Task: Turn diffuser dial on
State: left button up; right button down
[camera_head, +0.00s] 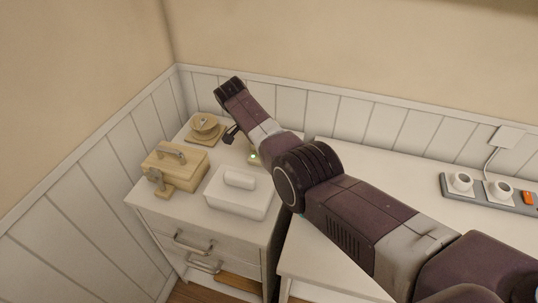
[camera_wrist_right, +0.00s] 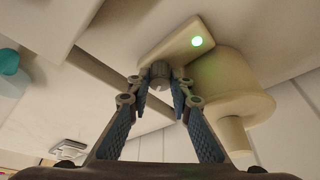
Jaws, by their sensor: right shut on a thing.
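The beige diffuser (camera_wrist_right: 235,95) shows in the wrist view, with a flat base plate and a rounded body. A green light (camera_wrist_right: 197,42) glows on its base, and a small grey dial (camera_wrist_right: 160,71) sits at the base's edge. My right gripper (camera_wrist_right: 160,92) has its fingertips closed on the dial. The turn angle of the dial is not readable. My left gripper is out of view.
On the white dresser stand a white lidded box (camera_head: 238,203), a wooden box with a handle (camera_head: 176,170) and a round wooden object (camera_head: 206,126). A power strip (camera_head: 488,194) lies on the table at the right. Panelled walls close the corner behind.

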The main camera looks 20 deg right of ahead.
jog(key=c, duration=1.7)
grip_release()
jog(key=shift+c, duration=0.2)
